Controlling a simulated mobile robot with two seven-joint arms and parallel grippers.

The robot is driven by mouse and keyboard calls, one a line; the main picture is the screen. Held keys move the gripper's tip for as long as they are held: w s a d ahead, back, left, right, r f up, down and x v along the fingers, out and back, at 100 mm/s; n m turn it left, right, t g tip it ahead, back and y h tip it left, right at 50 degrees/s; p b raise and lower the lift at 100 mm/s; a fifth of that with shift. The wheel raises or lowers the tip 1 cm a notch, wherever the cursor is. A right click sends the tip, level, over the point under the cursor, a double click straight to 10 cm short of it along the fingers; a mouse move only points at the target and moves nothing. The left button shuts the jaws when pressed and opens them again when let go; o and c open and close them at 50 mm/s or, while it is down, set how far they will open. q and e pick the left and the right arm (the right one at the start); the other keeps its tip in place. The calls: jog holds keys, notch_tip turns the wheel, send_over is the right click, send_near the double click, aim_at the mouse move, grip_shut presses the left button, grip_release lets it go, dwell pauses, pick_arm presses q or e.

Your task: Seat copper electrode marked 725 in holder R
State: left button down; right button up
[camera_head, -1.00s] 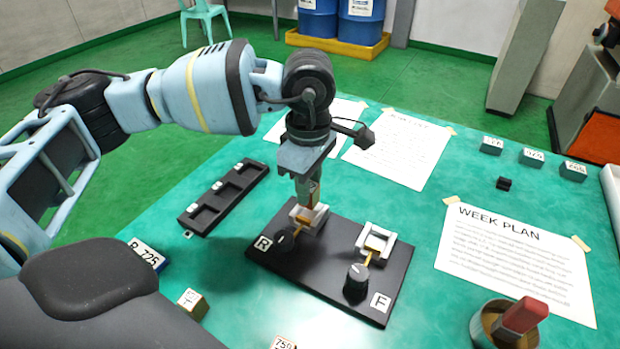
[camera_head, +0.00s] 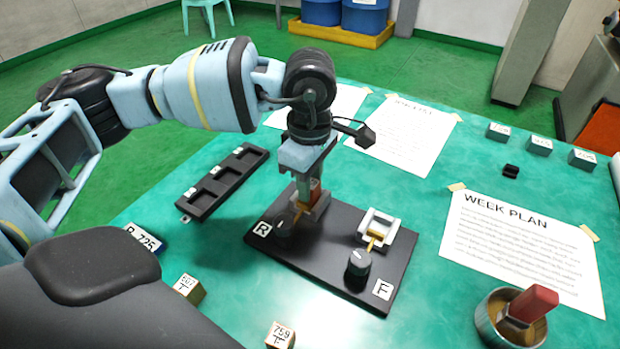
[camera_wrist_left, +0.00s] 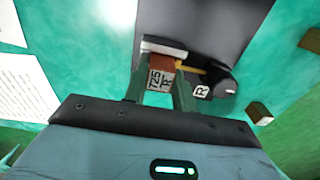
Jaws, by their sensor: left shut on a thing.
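My left gripper (camera_head: 308,198) points down over holder R on the black plate (camera_head: 325,262), shut on the copper electrode (camera_head: 316,187). In the left wrist view, the electrode's light face (camera_wrist_left: 160,80) reads 725 R and sits between the two fingers. The white holder R (camera_wrist_left: 163,47) shows right beside the electrode there, with a yellow clamp bar and a dark knob (camera_wrist_left: 223,86). In the head view the gripper hides most of this holder. I cannot tell whether the electrode rests fully on its floor. My right gripper is not in view.
A black slotted tray (camera_head: 226,180) lies at left. Blocks marked 507 (camera_head: 188,288) and 759 (camera_head: 280,335) stand in front. A tin (camera_head: 510,320) with a red-handled tool is at right.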

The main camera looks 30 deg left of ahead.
pick_arm(q)
jog(key=shift+f, duration=0.2)
jog(key=c, duration=1.1)
grip_release()
jog(key=shift+o, duration=0.2)
jog(key=shift+r, duration=3.95)
